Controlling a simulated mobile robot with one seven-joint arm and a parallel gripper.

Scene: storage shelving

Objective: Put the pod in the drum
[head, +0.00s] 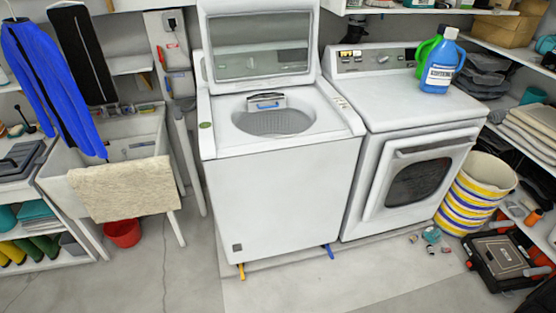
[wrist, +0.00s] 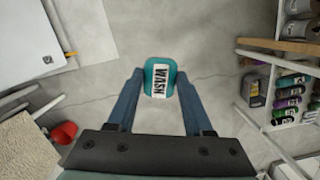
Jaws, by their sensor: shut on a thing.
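The pod (wrist: 157,82) is a small teal block with a white label reading WASH. In the wrist view, my gripper (wrist: 159,79) is shut on it, with one finger on each side near the tips. My gripper and the pod do not show in the head view. The drum (head: 276,122) is the round grey opening in the top of the white washer (head: 285,195). The washer's lid (head: 262,45) stands open. In the wrist view, the washer's white front (wrist: 30,40) shows at the upper left.
A dryer (head: 420,120) stands right of the washer, with blue (head: 441,68) and green bottles on top. A sink with a beige towel (head: 122,188) and a red bucket (head: 122,233) are on the left. Small items and an open black case (head: 500,258) lie at right. The front floor is clear.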

